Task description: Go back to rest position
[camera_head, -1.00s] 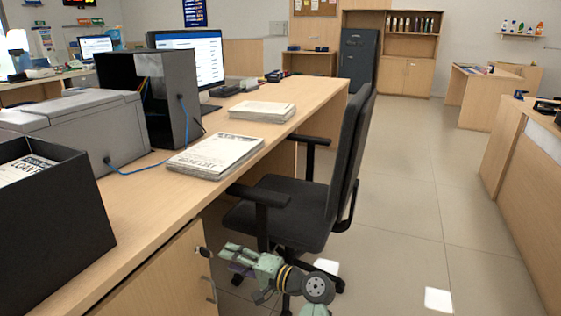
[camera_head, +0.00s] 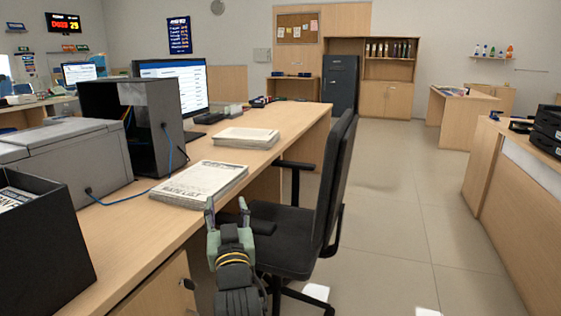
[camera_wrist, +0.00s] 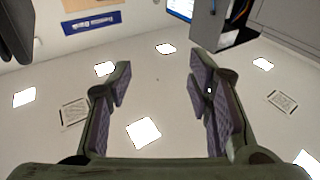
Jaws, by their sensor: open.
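My gripper (camera_head: 227,212) is green and points upward beside the desk's front edge, just left of the black office chair (camera_head: 292,230). In the wrist view my gripper (camera_wrist: 158,85) has its two fingers spread wide, with nothing between them. Behind the fingers the wrist camera sees the ceiling with several bright light panels. Whether the gripper touches the chair or the desk cannot be told.
The wooden desk (camera_head: 140,248) holds two paper stacks (camera_head: 198,184), a black box (camera_head: 50,250), a grey printer (camera_head: 70,158), a black computer case (camera_head: 150,125) and a monitor (camera_head: 180,80). A wooden counter (camera_head: 505,190) stands right. The floor (camera_head: 395,220) between is clear.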

